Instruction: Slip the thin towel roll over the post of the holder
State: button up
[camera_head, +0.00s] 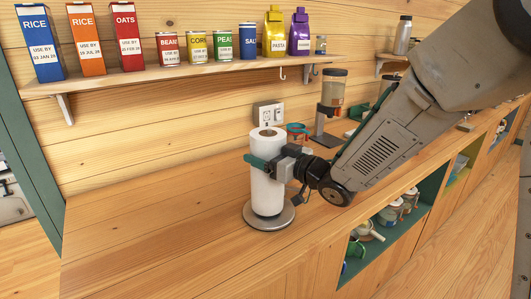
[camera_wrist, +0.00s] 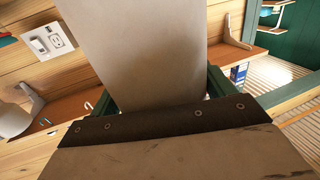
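The thin white towel roll (camera_head: 266,190) stands upright over the round grey base of the holder (camera_head: 284,219) on the wooden counter. Its brown core opening shows at the top. A dark band shows between the roll's lower end and the base. The holder's post is hidden, so I cannot tell for sure how far the roll is around it. My gripper (camera_head: 262,162) reaches in from the right, its green fingers on either side of the roll's upper part. In the wrist view the roll (camera_wrist: 140,50) fills the space between the green fingers (camera_wrist: 160,92).
Above the counter (camera_head: 150,220), a wall shelf (camera_head: 170,74) holds boxes, cans and bags, with hooks underneath. A wall outlet (camera_head: 268,113) is behind the roll. The counter's left side is clear.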

jog(key=o, duration=0.3)
jog(key=shift+d, duration=0.1)
jog(key=v, duration=0.7)
jog(key=shift+s+d, duration=0.15)
jog(key=shift+s, duration=0.1)
